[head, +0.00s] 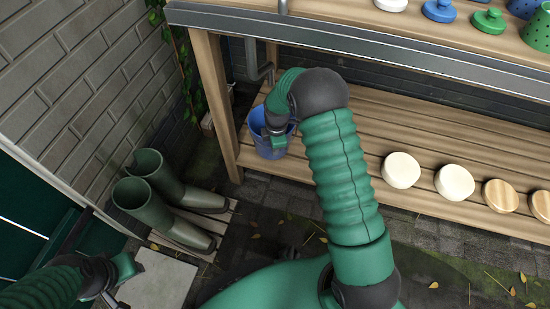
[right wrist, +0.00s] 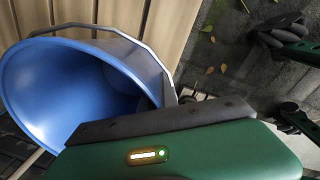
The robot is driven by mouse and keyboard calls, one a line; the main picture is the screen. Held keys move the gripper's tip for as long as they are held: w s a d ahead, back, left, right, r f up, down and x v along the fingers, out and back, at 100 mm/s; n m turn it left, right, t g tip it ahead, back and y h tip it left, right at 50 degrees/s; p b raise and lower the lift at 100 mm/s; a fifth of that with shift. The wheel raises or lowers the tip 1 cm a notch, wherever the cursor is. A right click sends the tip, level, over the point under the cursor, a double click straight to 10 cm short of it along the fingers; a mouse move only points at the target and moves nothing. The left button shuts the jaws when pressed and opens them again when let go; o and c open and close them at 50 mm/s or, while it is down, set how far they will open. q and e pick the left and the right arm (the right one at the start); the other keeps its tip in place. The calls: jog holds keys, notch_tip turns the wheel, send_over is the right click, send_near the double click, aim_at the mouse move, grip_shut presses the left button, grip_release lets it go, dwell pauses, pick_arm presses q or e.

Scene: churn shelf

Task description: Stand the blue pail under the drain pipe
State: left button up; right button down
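The blue pail (head: 258,140) is at the left end of the lower wooden shelf, just right of the front post. In the right wrist view its open mouth (right wrist: 70,85) faces the camera, with a grey bail handle (right wrist: 125,45) along the rim. My right gripper (head: 279,143) is at the pail's near right rim; its fingertips are hidden, so its grip is unclear. The grey drain pipe (head: 252,58) comes down behind the post and bends at its lower end, above and behind the pail. My left gripper (head: 122,283) is low at the left, away from the pail; its finger gap is unclear.
Green boots (head: 150,200) stand on a slatted board left of the shelf post (head: 213,100). Several round lids, including a cream one (head: 401,170), lie on the lower shelf to the right. The shelf between (head: 365,130) is clear. A brick wall (head: 70,80) bounds the left.

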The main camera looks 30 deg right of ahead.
notch_tip(320, 180, down, 4)
jog(key=b, duration=0.3)
jog(key=shift+r, duration=0.4)
jog(key=c, duration=1.6)
grip_release()
jog(key=shift+f, duration=0.1)
jog(key=r+p, duration=0.3)
jog(key=r, duration=0.2)
jog(key=r+p, duration=0.2)
jog(key=shift+s+a+r+p, duration=0.15)
jog(key=shift+s+r+p, duration=0.2)
jog(key=shift+s, duration=0.05)
